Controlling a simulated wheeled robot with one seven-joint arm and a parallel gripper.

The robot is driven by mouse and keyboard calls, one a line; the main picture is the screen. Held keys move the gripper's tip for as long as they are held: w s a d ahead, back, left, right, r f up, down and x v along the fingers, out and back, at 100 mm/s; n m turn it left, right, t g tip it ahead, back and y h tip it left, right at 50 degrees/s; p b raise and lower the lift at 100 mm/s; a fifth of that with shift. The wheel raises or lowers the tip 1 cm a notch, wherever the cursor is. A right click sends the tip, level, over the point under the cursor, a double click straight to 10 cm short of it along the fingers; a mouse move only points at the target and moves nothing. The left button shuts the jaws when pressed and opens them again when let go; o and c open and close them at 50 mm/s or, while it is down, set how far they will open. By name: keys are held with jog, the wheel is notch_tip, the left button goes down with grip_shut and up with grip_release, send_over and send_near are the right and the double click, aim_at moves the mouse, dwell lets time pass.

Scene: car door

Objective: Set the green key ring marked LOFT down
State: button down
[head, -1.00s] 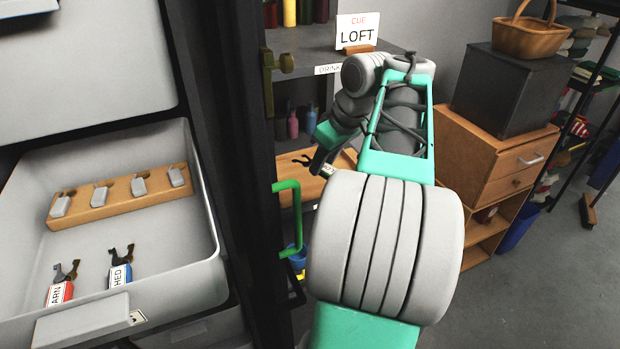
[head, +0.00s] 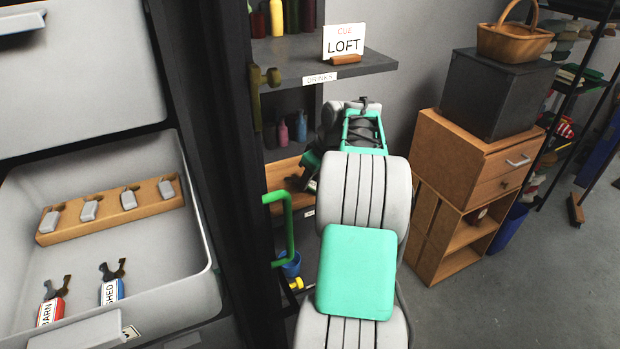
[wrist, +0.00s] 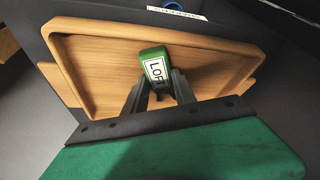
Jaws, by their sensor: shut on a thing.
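The green key ring marked LOFT (wrist: 155,66) is between the fingers of my gripper (wrist: 158,88), which is shut on it. Its white label faces the wrist camera. The key ring is over a wooden tray (wrist: 100,65) with a raised rim; I cannot tell whether it touches the tray. In the head view the tray (head: 280,178) shows on a shelf of the dark unit, and my gripper (head: 308,180) is beside it, mostly hidden behind my arm. The LOFT cue card (head: 344,42) stands on the shelf above.
A grey drawer (head: 115,245) at left holds a red BARN key ring (head: 50,310), a blue SHED key ring (head: 111,291) and a wooden rack (head: 110,212). A green handle (head: 289,225) is close left of my arm. A wooden cabinet (head: 470,180) stands right.

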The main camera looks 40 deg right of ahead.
jog(key=shift+f, duration=0.15)
jog(key=c, duration=1)
grip_release()
jog(key=shift+s+r, duration=0.1)
jog(key=shift+r, duration=0.45)
jog(key=p+v, duration=0.1)
jog(key=v, duration=1)
jog(key=shift+s+r, duration=0.1)
jog(key=shift+s, duration=0.05)
